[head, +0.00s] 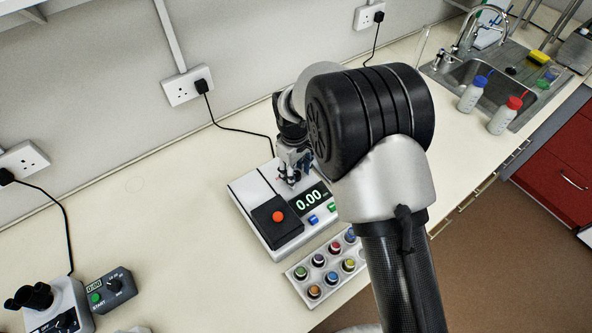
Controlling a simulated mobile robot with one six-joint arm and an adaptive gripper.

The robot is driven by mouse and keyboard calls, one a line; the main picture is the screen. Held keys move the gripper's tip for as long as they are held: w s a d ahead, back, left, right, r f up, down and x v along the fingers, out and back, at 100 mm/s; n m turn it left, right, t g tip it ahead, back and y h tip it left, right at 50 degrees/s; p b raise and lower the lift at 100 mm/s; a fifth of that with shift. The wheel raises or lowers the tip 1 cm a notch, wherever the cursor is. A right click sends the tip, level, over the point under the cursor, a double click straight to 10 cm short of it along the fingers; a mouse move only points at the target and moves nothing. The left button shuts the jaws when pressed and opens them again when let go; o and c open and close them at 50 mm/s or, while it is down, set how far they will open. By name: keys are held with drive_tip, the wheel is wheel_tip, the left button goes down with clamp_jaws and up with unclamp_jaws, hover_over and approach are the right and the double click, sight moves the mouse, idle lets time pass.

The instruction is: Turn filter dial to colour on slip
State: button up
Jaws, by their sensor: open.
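A white instrument (270,240) stands on the bench, with a black panel (268,227) bearing an orange-red round spot (278,216). Its display (309,199) reads 0.00, with a blue button (313,219) and a green button (332,207) below. My gripper (291,181) is open, pointing down over the back part of this instrument. The filter dial cannot be made out; my gripper and arm cover part of the instrument there. I cannot tell whether the fingers touch anything. No colour slip can be made out.
A white rack (301,273) of vials with coloured caps stands in front of the instrument, partly behind my arm. A microscope (62,305) and a timer box (107,290) are at lower left. Bottles (470,98) stand by the sink (487,72). The bench left of the instrument is clear.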

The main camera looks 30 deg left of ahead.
wheel_tip(320, 180, up, 12)
drive_tip(key=shift+s, duration=0.25)
idle(0.6)
drive_tip(key=s+d+r+m+t+b, duration=0.15)
drive_tip(key=d+r, duration=0.25)
drive_tip(key=d, duration=0.4)
drive_tip(key=s+d+r+m+y, duration=0.1)
drive_tip(key=d+r+m, duration=0.2)
drive_tip(key=d+r, duration=0.3)
drive_tip(key=s+d+r+m+b, duration=0.1)
drive_tip(key=d+r+m, duration=0.2)
drive_tip(key=d, duration=0.6)
drive_tip(key=s+d+m+t+b, duration=0.1)
drive_tip(key=s+d+m, duration=0.3)
drive_tip(key=s+d, duration=0.4)
drive_tip(key=shift+s+d+r+t, duration=0.2)
drive_tip(key=shift+d+r+t, duration=0.2)
drive_tip(key=shift+d, duration=0.4)
drive_tip(key=s+d+f+m, duration=0.1)
drive_tip(key=s, duration=0.1)
drive_tip(key=s+d+f+m, duration=0.1)
drive_tip(key=s+d, duration=0.1)
drive_tip(key=s, duration=0.1)
drive_tip(key=s+d+f+m+t+b, duration=0.1)
drive_tip(key=s+d, duration=0.1)
drive_tip(key=shift+s+f+m+h, duration=0.1)
drive_tip(key=shift+s+m+h, duration=0.15)
drive_tip(key=shift+s+h, duration=0.15)
drive_tip(key=shift+c, duration=0.2)
